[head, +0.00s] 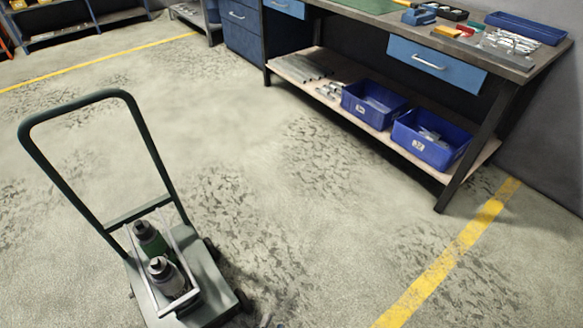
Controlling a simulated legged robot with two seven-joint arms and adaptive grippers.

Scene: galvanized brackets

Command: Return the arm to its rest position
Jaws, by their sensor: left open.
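My right gripper and arm are not in view.
A dark green trolley (152,160) carrying two grey-topped cylinders (165,275) stands at lower left. A workbench (470,62) with tools stands at upper right; blue bins (432,140) sit on its lower shelf. Shelving (75,30) stands at the back left. The middle floor is clear.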

